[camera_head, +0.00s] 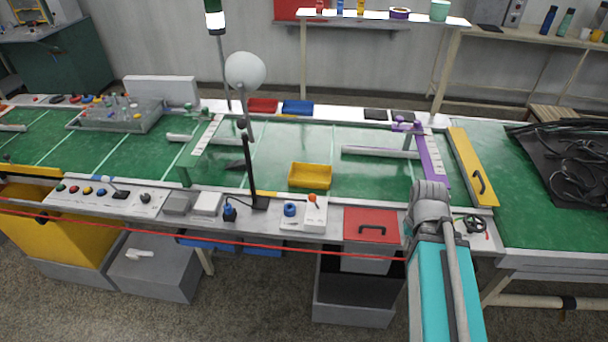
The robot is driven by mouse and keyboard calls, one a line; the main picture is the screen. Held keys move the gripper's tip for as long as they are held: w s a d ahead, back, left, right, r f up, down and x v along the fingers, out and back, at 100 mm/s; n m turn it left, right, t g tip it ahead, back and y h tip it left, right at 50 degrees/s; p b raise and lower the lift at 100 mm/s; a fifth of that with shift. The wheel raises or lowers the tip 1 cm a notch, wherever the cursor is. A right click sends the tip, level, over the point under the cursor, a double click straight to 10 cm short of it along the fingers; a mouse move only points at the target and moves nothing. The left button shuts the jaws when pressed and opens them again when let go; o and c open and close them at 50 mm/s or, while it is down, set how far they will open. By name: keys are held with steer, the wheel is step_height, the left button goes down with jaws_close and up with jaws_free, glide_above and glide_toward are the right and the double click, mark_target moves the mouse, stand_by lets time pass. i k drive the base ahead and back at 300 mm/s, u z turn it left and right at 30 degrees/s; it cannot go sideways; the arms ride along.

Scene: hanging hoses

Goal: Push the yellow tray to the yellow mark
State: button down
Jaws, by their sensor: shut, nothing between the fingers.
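The yellow tray (310,177) is a shallow, open box on the green belt, a little right of the picture's middle. It looks empty and lies near the belt's front edge. A short yellow strip (265,193) is on the front rail to its left; I cannot tell if this is the yellow mark. My arm rises from the lower right, and its grey joint is to the right of the tray, apart from it. My gripper cannot be made out; the arm may hide it.
A purple gate (430,165) and grey bar (380,152) are to the right. A red lid (371,224) and a button box (310,213) line the front. Black hoses (580,165) lie at far right.

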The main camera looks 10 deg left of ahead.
mark_target(301, 175)
steer(key=u, duration=0.1)
steer(key=i, duration=0.95)
steer(key=z, duration=0.05)
